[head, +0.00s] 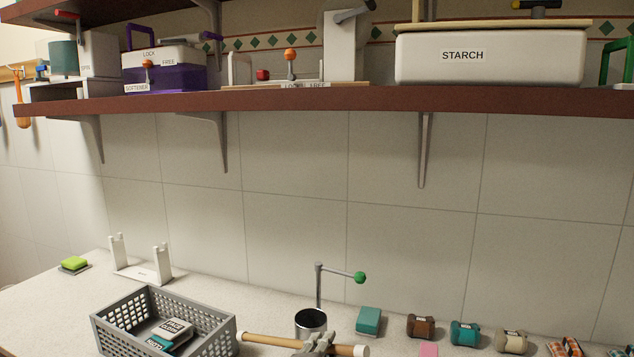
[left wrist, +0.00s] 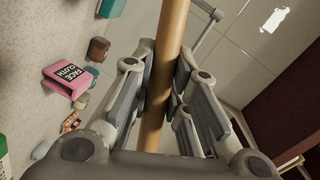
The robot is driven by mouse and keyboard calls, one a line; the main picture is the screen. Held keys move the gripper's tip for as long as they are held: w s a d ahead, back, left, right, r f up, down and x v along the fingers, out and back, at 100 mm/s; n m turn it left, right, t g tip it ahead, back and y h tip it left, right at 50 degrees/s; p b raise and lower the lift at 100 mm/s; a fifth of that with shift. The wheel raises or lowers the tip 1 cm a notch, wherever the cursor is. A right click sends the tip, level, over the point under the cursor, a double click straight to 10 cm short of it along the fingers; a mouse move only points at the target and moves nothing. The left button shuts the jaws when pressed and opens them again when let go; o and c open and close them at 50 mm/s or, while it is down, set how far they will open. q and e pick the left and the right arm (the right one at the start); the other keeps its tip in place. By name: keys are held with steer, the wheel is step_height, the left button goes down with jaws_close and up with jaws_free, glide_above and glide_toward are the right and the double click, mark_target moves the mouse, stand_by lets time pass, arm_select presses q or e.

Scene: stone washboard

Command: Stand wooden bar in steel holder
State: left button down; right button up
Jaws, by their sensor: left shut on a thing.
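The wooden bar (head: 270,341) is a tan rod with pale ends, lying nearly level at the bottom of the head view. My left gripper (head: 318,346) is shut around it, right of its middle; the left wrist view shows the bar (left wrist: 170,35) between the fingers of my gripper (left wrist: 160,90). The steel holder (head: 311,321) is a round open cup just behind the bar, its lower part hidden by the bar and gripper. A thin post with a side arm and green knob (head: 360,277) rises behind the cup. My right gripper is not in view.
A grey basket (head: 115,338) with packets stands left of the bar. A white two-post stand (head: 142,270) is behind it. A teal block (head: 368,320) and several rolled cloths stand right of the holder. A loaded shelf (head: 300,100) overhangs the counter.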

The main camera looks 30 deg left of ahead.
arm_select(q)
steer(key=w+a+r+n+g+p, duration=0.1)
steer(key=w+a+r+n+p, duration=0.1)
steer(key=w+a+r+n, duration=0.3)
steer(key=w+a+r+n+h+p, duration=0.15)
steer(key=a+r, duration=0.25)
steer(key=r, duration=0.4)
steer(key=w+a+r+n+g+y+p, duration=0.1)
steer(key=w+a+r+n+p, duration=0.2)
steer(key=w+a+r+n, duration=0.25)
step_height(320, 180, up, 9)
steer(key=w+d+h+p, duration=0.2)
steer(key=d+h, duration=0.1)
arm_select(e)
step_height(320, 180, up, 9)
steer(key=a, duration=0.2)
arm_select(q)
step_height(320, 180, down, 16)
steer(key=b, duration=1)
steer(key=shift+s+a+t+b, duration=0.2)
steer(key=shift+t+b, duration=0.1)
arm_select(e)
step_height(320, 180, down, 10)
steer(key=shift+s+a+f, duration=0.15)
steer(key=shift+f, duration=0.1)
arm_select(q)
steer(key=shift+f, duration=0.1)
